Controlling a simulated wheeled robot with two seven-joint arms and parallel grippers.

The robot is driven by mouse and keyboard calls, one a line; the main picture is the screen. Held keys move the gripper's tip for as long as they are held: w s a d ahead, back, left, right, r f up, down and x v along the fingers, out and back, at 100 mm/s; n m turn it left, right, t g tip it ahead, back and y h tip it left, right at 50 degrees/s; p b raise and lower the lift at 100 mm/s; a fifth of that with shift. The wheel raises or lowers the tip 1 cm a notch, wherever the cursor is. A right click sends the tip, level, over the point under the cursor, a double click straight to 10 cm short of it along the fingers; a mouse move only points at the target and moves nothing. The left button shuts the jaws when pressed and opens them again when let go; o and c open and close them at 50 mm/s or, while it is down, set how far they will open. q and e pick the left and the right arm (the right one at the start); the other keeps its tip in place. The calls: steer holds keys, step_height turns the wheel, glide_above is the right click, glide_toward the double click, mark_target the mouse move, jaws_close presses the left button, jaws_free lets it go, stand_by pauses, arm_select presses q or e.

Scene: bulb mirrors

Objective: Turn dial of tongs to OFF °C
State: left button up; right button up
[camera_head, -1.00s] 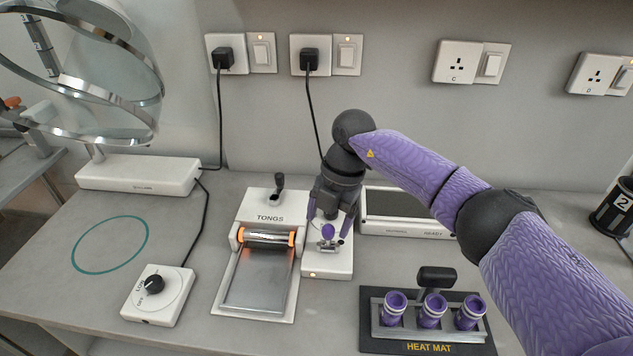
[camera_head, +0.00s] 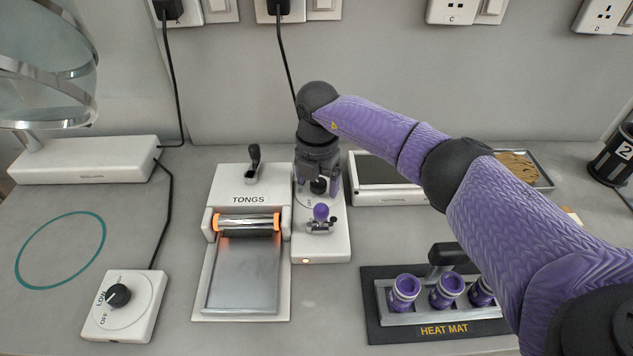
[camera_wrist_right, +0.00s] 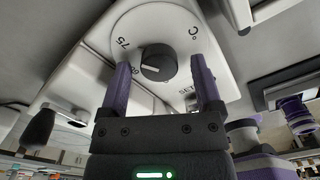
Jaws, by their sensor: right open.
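The white tongs unit (camera_head: 248,200), marked TONGS, has an orange-ended metal roller and a narrow white side block (camera_head: 335,240) on its right. A black dial knob (camera_head: 318,186) is on that block, under my right gripper (camera_head: 318,178). In the right wrist view, the knob (camera_wrist_right: 158,62) sits on a round white plate with 75, 60, °C and SET in view. Its white mark points left, towards the 60 and 75 side. My open right gripper (camera_wrist_right: 161,66) has one finger on each side of the knob in that view; contact cannot be told. My left gripper is out of view.
A small purple ball on a metal fitting (camera_head: 320,213) stands in front of the dial. A heat mat (camera_head: 375,320) with purple-topped vials is at front right. Another dial box (camera_head: 125,305), marked LOW and OFF, is at left. A flat panel (camera_head: 385,170) lies behind my arm.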

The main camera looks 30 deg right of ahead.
jaws_close()
stand_by(0.3)
